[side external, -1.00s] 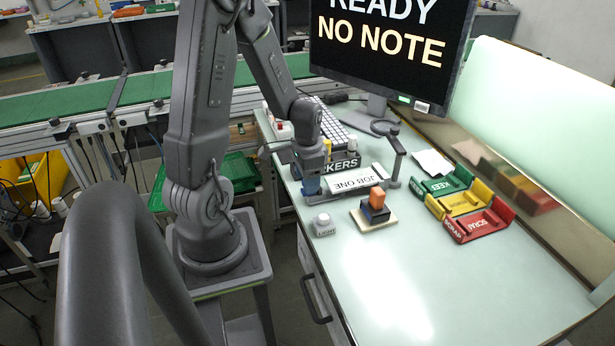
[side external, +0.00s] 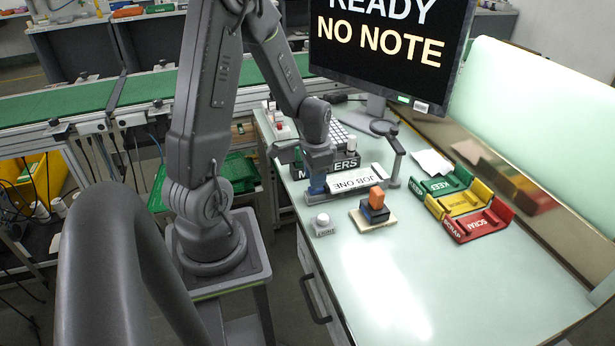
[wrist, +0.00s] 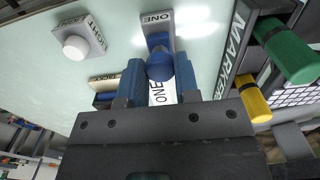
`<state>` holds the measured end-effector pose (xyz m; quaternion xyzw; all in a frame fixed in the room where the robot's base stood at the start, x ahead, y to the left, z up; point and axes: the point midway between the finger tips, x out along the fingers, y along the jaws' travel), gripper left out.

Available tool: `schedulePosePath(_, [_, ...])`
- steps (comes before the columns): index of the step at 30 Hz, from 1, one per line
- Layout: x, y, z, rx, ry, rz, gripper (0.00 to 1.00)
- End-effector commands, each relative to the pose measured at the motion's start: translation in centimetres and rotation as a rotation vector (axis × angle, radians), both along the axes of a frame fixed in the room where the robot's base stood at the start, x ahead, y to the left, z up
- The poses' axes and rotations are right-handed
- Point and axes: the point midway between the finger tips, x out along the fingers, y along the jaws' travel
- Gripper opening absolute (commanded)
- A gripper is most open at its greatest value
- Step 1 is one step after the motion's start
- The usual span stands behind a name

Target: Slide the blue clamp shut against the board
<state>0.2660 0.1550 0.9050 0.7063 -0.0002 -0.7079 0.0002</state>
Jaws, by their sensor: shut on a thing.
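The blue clamp (wrist: 159,65) shows in the wrist view as a dark blue rounded knob between my two blue fingers. My gripper (wrist: 160,82) is shut on it. In the side view my gripper (side external: 318,186) is low at the left end of the grey fixture, and it hides most of the clamp. The white board (side external: 357,180), marked JOB ONE, lies on the fixture just right of my gripper. Part of the board (wrist: 158,92) shows between my fingers in the wrist view. I cannot tell whether the clamp touches the board.
A white LIGHT button (side external: 323,223) and an orange-handled stamp (side external: 377,203) stand in front of the fixture. A MARKERS box (side external: 345,164) is close behind my gripper. Green, yellow and red trays (side external: 462,204) are at right. The front right bench is clear.

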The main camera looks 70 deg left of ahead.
Motion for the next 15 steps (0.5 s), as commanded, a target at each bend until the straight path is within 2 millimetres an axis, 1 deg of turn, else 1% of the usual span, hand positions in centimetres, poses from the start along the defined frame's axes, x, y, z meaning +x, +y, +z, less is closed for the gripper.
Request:
schedulePosePath(1, [0.78,0.03,0.02,0.002,-0.004,-0.003,0.0])
schedulePosePath(3, [1.27,0.03,0.04,0.002,-0.004,-0.002,0.0])
schedulePosePath(11, [1.63,0.03,0.07,0.005,-0.012,0.0,0.0])
schedulePosePath(12, [1.64,0.0,0.07,0.004,-0.012,0.0,0.32])
schedulePosePath(15, [1.54,-0.02,0.04,0.003,-0.009,-0.001,0.42])
